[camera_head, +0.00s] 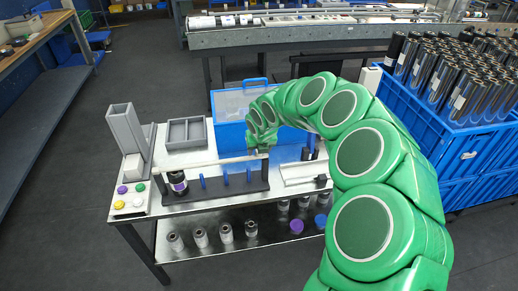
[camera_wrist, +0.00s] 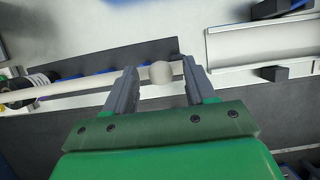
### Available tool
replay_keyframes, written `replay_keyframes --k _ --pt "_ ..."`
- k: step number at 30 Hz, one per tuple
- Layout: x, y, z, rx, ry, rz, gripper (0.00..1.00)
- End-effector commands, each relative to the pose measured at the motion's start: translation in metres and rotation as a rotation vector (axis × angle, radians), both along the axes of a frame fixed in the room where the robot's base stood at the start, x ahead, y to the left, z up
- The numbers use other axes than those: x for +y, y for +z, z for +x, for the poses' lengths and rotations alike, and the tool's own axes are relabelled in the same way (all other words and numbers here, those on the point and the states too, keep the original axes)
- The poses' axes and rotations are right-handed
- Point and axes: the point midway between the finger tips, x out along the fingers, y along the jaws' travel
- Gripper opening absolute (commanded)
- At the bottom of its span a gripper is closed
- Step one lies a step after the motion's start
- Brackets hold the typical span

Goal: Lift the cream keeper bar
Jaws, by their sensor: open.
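The cream keeper bar (camera_head: 205,163) lies roughly level above the dark rack (camera_head: 215,188) on the metal table, running from a post at the left to my gripper at the right. In the wrist view the bar (camera_wrist: 85,87) comes in from the left and ends in a round cream knob (camera_wrist: 160,72). My gripper (camera_wrist: 158,72) is open, with its two grey fingers on either side of the knob end. A gap shows between the knob and the right finger; contact with the left finger is unclear. In the head view my gripper (camera_head: 259,150) is at the bar's right end, its fingers partly hidden.
A dark roll (camera_head: 178,183) sits at the rack's left end, and blue pegs (camera_head: 226,178) stand along the rack. A blue bin (camera_head: 232,105) is behind. A grey tray (camera_head: 187,133) is at the back left; a pale channel (camera_head: 301,173) lies right of the rack.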

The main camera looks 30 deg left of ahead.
Motion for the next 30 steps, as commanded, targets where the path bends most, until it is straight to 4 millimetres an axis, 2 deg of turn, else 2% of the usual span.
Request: replay_keyframes --k 5,16,25,30 --pt "0.000 0.000 0.000 0.000 0.000 0.000 0.55" --pt "0.000 0.000 -0.001 0.000 0.001 0.000 0.00" --pt "0.001 0.002 -0.001 -0.003 0.002 -0.003 0.00" --pt "0.002 0.015 -0.003 -0.027 0.002 -0.028 0.00"
